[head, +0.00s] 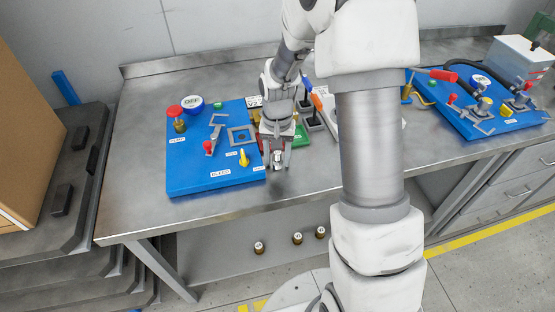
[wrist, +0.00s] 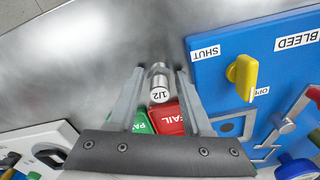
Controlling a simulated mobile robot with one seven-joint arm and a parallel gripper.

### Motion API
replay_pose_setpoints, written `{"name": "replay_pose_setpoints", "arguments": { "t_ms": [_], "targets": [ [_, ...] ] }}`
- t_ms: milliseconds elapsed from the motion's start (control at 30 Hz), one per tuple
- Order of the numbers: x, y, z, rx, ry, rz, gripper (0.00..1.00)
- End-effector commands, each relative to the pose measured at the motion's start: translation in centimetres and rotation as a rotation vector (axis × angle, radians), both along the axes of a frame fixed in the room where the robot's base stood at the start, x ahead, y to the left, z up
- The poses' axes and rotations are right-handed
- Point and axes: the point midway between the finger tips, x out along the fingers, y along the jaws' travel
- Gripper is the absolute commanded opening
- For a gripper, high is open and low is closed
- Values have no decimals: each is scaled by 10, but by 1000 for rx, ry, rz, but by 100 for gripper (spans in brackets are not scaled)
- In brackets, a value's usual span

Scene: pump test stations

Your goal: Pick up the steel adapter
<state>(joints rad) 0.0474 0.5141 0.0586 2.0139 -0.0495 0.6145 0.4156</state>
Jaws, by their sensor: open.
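The steel adapter (wrist: 160,84) is a small silvery cylinder with a "1/2" label, standing on the metal bench in the wrist view. In the head view the adapter (head: 277,157) shows between the fingers of my gripper (head: 276,162). My gripper is open, with one finger on each side of the adapter; it also shows in the wrist view (wrist: 159,88). I cannot tell whether either finger touches it.
A blue test panel (head: 210,181) with a yellow bleed handle (wrist: 242,75) lies close to my gripper. Red FAIL (wrist: 168,118) and green PASS (wrist: 141,122) blocks sit right by the adapter. The bench front edge is near. Another blue panel (head: 455,116) lies at right.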

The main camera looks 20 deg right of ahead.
Motion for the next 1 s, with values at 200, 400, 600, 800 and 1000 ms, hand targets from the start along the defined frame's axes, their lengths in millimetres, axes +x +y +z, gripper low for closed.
{"name": "replay_pose_setpoints", "arguments": {
  "t_ms": [200,400,600,800,1000],
  "targets": [
    [0,0,0,0,0,0,23],
    [0,0,0,0,0,0,0],
    [0,0,1,0,0,0,0],
    [0,0,6,-1,-2,0,0],
    [1,0,31,0,-3,1,0]
  ]
}}
